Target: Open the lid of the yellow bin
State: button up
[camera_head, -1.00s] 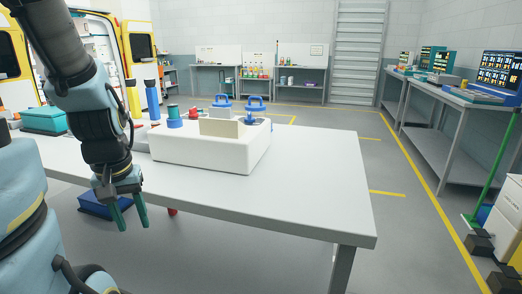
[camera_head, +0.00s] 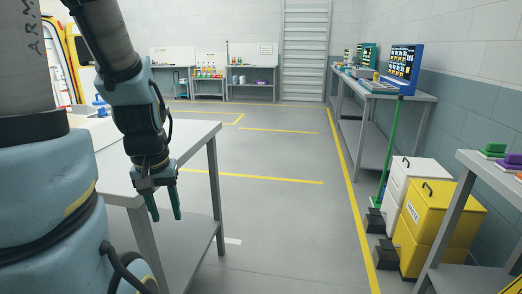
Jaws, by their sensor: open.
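The yellow bin (camera_head: 426,240) stands on the floor at the right, against the wall side. Its lid (camera_head: 439,208) is shut and has a dark handle on top. A dark pedal block (camera_head: 388,252) sits at its lower left. My gripper (camera_head: 165,206) hangs pointing down at the left, over the right end of the near table. Its two green fingers are apart with nothing between them. It is far from the bin, with open floor between.
A white bin (camera_head: 400,180) with its own pedal stands just behind the yellow one. A green pole (camera_head: 390,150) leans by the right workbench (camera_head: 412,96). A grey table (camera_head: 459,170) is at the near right. The near table (camera_head: 200,133) is at left. The middle floor is clear.

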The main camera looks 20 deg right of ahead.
aim_at(438, 195)
jog(key=i+l+z, duration=0.1)
jog(key=l, duration=0.35)
jog(key=i+l+z, duration=0.1)
jog(key=l, duration=0.3)
jog(key=i+l+z, duration=0.1)
jog(key=i+l, duration=0.2)
jog(key=i+l+z, duration=0.1)
jog(key=l, duration=0.4)
jog(key=i+l+z, duration=0.1)
jog(key=i+l, duration=0.2)
jog(key=i, duration=0.2)
jog(key=i+l+z, duration=0.1)
jog(key=i+l, duration=0.15)
jog(key=i, duration=0.25)
jog(key=i+l, duration=0.2)
jog(key=i, duration=0.3)
jog(key=i+l+z, duration=0.15)
jog(key=i, duration=0.4)
jog(key=k+l, duration=0.05)
